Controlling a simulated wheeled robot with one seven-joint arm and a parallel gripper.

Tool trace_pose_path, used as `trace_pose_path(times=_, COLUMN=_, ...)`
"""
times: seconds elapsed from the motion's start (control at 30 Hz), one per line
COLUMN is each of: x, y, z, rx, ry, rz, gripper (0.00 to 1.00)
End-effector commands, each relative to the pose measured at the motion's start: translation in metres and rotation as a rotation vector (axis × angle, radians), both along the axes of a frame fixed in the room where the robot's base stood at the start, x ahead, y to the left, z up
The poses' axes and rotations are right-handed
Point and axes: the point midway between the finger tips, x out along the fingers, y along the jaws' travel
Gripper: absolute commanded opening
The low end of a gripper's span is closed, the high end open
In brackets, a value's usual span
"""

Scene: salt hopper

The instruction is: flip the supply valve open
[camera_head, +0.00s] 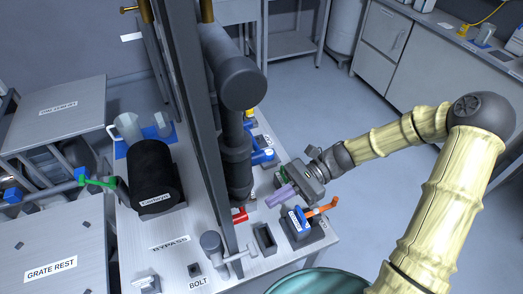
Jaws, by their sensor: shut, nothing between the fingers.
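No label reading "supply" is legible, so I cannot tell for sure which part is the supply valve. An orange lever (321,208) sticks out from a dark box with a blue labelled plate (298,219) near the bench's front right; its text is too small to read. A green handle (97,182) sits on a pipe with blue ends at the far left. My gripper (269,200) is shut and empty, its lilac fingers pointing left over the bench. It is up and left of the orange lever and appears apart from it.
A dark upright post (201,130) and a thick dark pipe (237,150) stand left of my gripper. A small open dark box (265,240) and a red part (240,214) are close by. A teal round container (318,282) is at the front. Floor (370,140) behind my arm is clear.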

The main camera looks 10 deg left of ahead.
Motion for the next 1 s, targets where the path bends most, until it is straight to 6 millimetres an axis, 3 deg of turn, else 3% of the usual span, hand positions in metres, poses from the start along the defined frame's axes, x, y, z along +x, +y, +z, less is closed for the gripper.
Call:
trace_pose_path(times=0.17, x=0.035, y=0.001, z=0.022, rx=0.277, ry=0.260, rz=-0.084, gripper=0.00)
trace_pose_path(times=0.4, x=0.075, y=-0.029, z=0.058, rx=0.565, ry=0.465, rz=-0.120, gripper=0.00)
trace_pose_path(times=0.77, x=0.080, y=-0.034, z=0.065, rx=0.599, ry=0.488, rz=-0.120, gripper=0.00)
trace_pose_path(times=1.0, x=0.074, y=-0.026, z=0.073, rx=0.598, ry=0.487, rz=-0.117, gripper=0.00)
